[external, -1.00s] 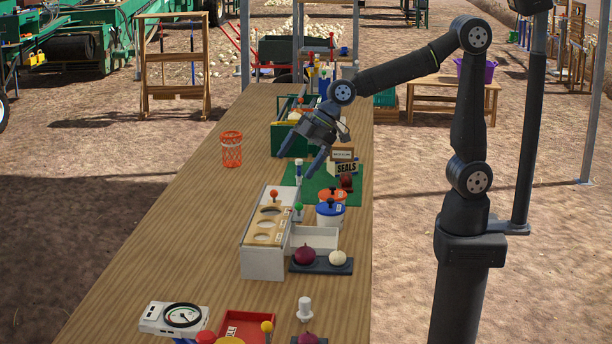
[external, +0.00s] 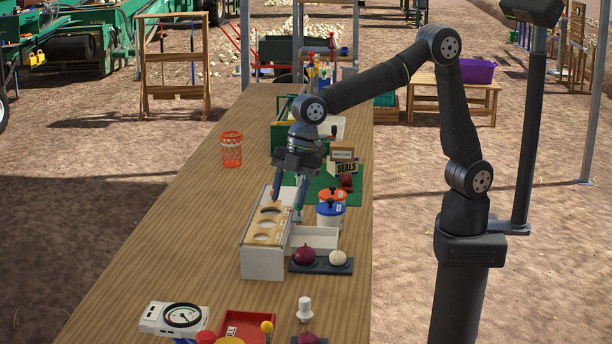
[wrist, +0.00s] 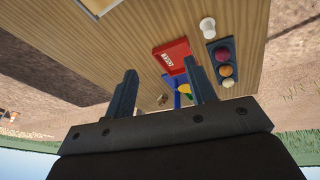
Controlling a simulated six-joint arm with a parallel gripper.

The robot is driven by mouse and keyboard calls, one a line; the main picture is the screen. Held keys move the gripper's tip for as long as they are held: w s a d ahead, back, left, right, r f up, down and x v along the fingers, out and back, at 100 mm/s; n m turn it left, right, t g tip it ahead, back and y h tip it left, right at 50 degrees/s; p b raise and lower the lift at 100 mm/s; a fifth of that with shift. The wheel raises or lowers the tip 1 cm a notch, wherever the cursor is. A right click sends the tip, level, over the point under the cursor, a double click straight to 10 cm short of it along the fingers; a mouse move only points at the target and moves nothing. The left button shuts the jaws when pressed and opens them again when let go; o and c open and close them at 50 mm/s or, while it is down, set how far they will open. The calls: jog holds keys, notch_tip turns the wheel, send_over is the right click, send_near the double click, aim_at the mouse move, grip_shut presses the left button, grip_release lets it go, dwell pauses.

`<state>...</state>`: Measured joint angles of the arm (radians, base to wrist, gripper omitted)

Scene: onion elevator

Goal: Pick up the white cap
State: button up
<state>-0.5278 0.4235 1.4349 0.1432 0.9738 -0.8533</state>
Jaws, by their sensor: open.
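A small white cap-like piece with a rounded top (external: 305,309) stands upright near the front end of the bench. It also shows in the wrist view (wrist: 207,27), beside a dark tray of onions. I cannot tell for sure that it is the white cap of the task. My gripper (external: 287,197) points down over the pale sorting box with round holes, well behind that white piece. Its fingers (wrist: 160,72) are apart with nothing between them. A white-topped post seen behind the box earlier is now hidden by my gripper.
The sorting box (external: 262,263) stands mid-bench. Blue (external: 330,216) and orange-lidded pots are close to its right. A dark tray (external: 322,266) holds a red and a white onion.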

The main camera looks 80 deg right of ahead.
jog(key=s+a+f+n+g+h, duration=0.1)
jog(key=s+a+f+n, duration=0.1)
jog(key=a, duration=0.5)
jog(key=s+a+f+n+g+h, duration=0.1)
jog(key=s+a+f+n+h, duration=0.15)
jog(key=a, duration=0.45)
send_near(305, 299)
jog(key=shift+n+y, duration=0.25)
jog(key=f, duration=0.5)
jog(key=shift+w+d+f, duration=0.1)
jog(key=shift+w+f, duration=0.2)
jog(key=shift+w, duration=0.05)
jog(key=shift+s+f, duration=0.2)
jog(key=shift+f, duration=2.4)
jog(key=c, duration=1.1)
jog(key=shift+o, duration=0.2)
jog(key=shift+r, duration=0.1)
